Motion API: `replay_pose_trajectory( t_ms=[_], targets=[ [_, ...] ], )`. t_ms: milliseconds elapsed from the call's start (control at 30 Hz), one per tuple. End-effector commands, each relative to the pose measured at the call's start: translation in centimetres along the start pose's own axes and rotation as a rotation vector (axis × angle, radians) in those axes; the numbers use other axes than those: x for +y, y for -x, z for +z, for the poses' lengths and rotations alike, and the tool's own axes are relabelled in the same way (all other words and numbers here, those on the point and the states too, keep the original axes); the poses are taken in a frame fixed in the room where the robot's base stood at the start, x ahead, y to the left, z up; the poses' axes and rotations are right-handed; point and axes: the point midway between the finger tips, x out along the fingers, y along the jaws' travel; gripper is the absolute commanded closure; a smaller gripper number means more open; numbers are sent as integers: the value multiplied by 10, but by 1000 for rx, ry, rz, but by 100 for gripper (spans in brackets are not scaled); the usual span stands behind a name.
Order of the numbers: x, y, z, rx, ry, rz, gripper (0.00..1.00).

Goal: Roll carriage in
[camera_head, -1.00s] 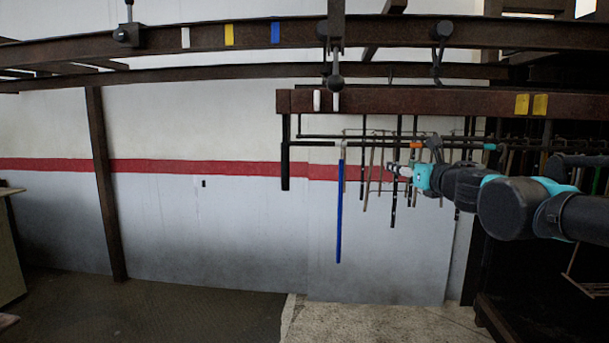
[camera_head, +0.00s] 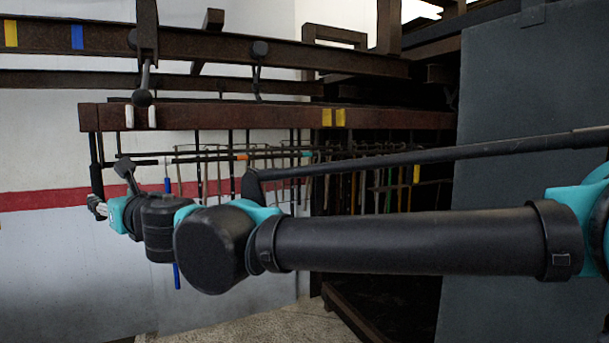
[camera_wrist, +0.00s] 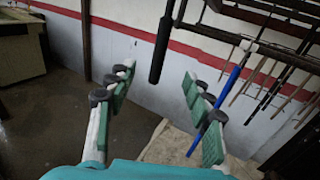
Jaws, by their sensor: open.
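The carriage is a rust-brown beam (camera_head: 240,116) hung beneath the overhead rail (camera_head: 215,48), with hanging rods and a rack of parts below it. A black grip handle (camera_wrist: 161,50) hangs down from its left end; it shows in the head view too (camera_head: 96,178). My gripper (camera_head: 97,207) is at the handle's lower end in the head view. In the wrist view my gripper (camera_wrist: 157,80) is open, with green pads on both sides. The handle's lower end appears in the gap between the fingertips; I cannot tell how deep it sits. No finger visibly touches it.
A blue rod (camera_wrist: 225,92) hangs just right of the fingers. A large dark grey panel (camera_head: 520,130) stands at the right, behind my arm. Coloured marks, yellow (camera_head: 11,33) and blue (camera_head: 77,37), sit on the rail. Left of the handle the space looks free.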

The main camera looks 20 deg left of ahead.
Motion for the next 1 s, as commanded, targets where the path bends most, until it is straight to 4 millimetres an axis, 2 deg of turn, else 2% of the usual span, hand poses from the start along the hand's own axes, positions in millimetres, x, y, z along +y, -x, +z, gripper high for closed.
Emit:
replay_pose_trajectory(
  t_ms=[167, 800, 1000],
  targets=[
    [0, -19, 0, 0, 0, 0, 48],
    [0, -112, 0, 0, 0, 0, 48],
    [0, -110, 0, 0, 0, 0, 48]
  ],
)
